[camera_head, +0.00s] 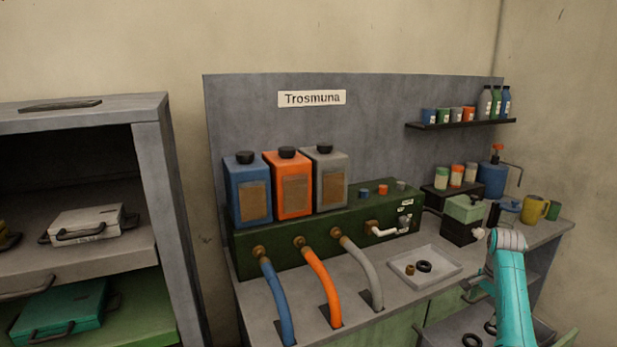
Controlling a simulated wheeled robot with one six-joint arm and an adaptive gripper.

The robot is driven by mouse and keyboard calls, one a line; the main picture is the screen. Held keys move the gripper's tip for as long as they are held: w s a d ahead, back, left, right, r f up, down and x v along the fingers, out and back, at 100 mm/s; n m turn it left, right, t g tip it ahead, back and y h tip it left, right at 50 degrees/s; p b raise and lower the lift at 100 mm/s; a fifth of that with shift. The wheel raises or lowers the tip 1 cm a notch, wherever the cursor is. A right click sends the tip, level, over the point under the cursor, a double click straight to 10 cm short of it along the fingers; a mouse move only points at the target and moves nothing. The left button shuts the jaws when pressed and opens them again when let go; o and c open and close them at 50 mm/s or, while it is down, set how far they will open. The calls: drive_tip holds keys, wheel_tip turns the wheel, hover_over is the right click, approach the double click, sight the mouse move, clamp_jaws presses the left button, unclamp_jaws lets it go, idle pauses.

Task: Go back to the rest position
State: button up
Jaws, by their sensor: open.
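My teal arm (510,290) rises from the lower right, with a pale joint (508,241) at its top. I cannot make out my gripper or its fingertips. The arm stands in front of the right part of the workbench and hides some of the bench top and its front there. I see no object held by the arm.
A workbench with a green unit (330,225) carries blue, orange and grey canisters, with matching hoses below. A white tray (440,272) holds small rings. A green-lidded box (463,212) and a yellow mug (534,210) stand near the arm. A cabinet (165,190) with cases is at left.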

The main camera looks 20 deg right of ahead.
drive_tip(key=a+f+n+t+h, duration=0.1)
drive_tip(key=a+f, duration=0.3)
drive_tip(key=f, duration=0.3)
drive_tip(key=a+f+n+t, duration=0.1)
drive_tip(key=a+f, duration=0.4)
drive_tip(key=f, duration=0.2)
drive_tip(key=s+a+f+n+t, duration=0.2)
drive_tip(key=s+a+f+n, duration=0.3)
drive_tip(key=a+f, duration=0.85)
drive_tip(key=s+a+f+n+t+h, duration=0.1)
drive_tip(key=s+a+n+t, duration=0.1)
drive_tip(key=s+a, duration=0.75)
drive_tip(key=s+a+r+n+t, duration=0.2)
drive_tip(key=s+a+r+n, duration=0.15)
drive_tip(key=s+a, duration=0.45)
drive_tip(key=s+a+r+n+t, duration=0.2)
drive_tip(key=s+a+r, duration=0.25)
drive_tip(key=s, duration=0.45)
drive_tip(key=s+a+r+n+t+y, duration=0.1)
drive_tip(key=s+a+r+n+t, duration=0.1)
drive_tip(key=s+r, duration=0.4)
drive_tip(key=s+a+r+n+t+y, duration=0.1)
drive_tip(key=s+r, duration=0.6)
drive_tip(key=r, duration=0.7)
drive_tip(key=shift+a+r+n+t+y, duration=0.15)
drive_tip(key=shift+a+n+t+y, duration=0.15)
drive_tip(key=shift+a+n+t, duration=0.65)
